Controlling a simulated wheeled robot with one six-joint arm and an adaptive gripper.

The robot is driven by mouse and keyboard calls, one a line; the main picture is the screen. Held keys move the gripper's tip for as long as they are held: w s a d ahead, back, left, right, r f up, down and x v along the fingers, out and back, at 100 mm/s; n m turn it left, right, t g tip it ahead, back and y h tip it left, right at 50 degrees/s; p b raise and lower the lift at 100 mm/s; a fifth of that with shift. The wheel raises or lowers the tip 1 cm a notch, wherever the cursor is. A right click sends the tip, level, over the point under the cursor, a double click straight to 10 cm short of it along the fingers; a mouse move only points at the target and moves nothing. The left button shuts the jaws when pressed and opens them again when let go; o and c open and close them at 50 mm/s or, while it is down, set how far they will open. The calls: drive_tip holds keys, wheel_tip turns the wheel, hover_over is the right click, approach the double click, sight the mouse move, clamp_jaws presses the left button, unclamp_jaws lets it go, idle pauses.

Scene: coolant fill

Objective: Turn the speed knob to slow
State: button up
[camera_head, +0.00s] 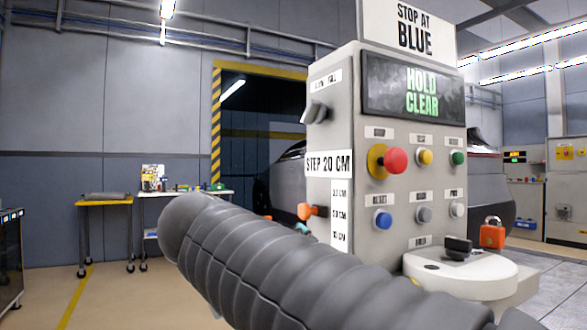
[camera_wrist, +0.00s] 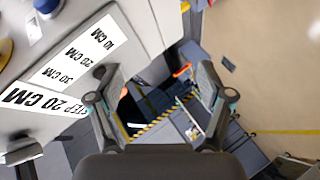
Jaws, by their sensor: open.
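A grey control cabinet stands at right in the head view. Lower on that side is an orange-tipped lever (camera_head: 308,211) beside a 10, 20, 30 cm scale. A black knob (camera_head: 458,246) sits on the round white ledge in front. I cannot tell from the labels which one is the speed knob.
The cabinet front holds a red button (camera_head: 395,161) and several other coloured buttons under a screen reading HOLD CLEAR (camera_head: 415,90). A sign above reads STOP AT BLUE (camera_head: 414,30). An orange padlock (camera_head: 492,234) stands on the ledge. A workbench (camera_head: 185,194) is far left.

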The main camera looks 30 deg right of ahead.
wheel_tip(320, 180, up, 10)
drive_tip(key=w+a+m+h, duration=0.2)
drive_tip(key=w+h, duration=0.1)
drive_tip(key=h, duration=0.1)
drive_tip(key=m+h+b, duration=0.1)
drive_tip(key=m+h, duration=0.3)
drive_tip(key=h, duration=0.1)
approach(310, 114)
drive_tip(key=shift+g, duration=0.4)
drive_tip(key=p+x, duration=0.1)
drive_tip(key=x, duration=0.9)
drive_tip(key=shift+w+d+r, duration=0.1)
drive_tip(key=shift+w+r, duration=0.05)
drive_tip(key=shift+w, duration=0.05)
drive_tip(key=c, duration=1.2)
